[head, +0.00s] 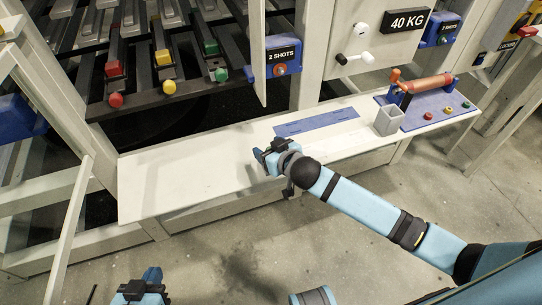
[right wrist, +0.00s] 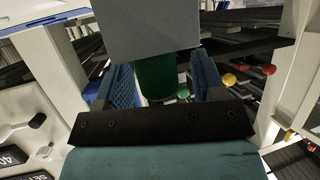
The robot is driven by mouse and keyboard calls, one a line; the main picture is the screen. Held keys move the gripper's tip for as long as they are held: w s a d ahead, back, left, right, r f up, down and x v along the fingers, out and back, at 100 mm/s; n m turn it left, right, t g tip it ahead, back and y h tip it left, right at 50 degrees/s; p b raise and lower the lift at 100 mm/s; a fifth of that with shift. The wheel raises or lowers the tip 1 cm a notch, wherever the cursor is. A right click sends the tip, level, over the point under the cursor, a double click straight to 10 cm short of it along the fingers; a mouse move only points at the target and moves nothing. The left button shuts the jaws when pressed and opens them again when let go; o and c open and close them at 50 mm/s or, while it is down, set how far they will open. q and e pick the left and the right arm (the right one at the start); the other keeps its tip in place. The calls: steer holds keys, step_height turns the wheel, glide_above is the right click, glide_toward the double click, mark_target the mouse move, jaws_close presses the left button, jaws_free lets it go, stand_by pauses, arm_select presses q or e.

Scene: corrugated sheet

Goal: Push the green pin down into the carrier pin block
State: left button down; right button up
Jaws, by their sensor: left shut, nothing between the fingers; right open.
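My right gripper (head: 262,156) is over the front edge of the white shelf in the head view. In the right wrist view its blue fingers (right wrist: 160,88) are open on either side of the dark green pin (right wrist: 156,76). I cannot tell whether either finger touches it. The pin meets the grey block (right wrist: 152,30), which fills the top middle of that view; its depth in the block is hidden. In the head view I cannot make out the pin or block at the right gripper. My left gripper (head: 152,273) is shut and empty, low over the floor.
The white shelf (head: 160,185) is bare on its left. A blue strip (head: 316,122), a grey open box (head: 388,121) and a blue board (head: 440,108) with an orange roller lie to the right. Rails with red, yellow and green knobs (head: 168,87) stand behind.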

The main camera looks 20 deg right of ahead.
steer(key=shift+w+a+f, duration=0.1)
steer(key=shift+w+a, duration=0.05)
steer(key=shift+w, duration=0.15)
steer(key=shift+c, duration=0.4)
steer(key=c, duration=0.9)
steer(key=shift+c, duration=0.2)
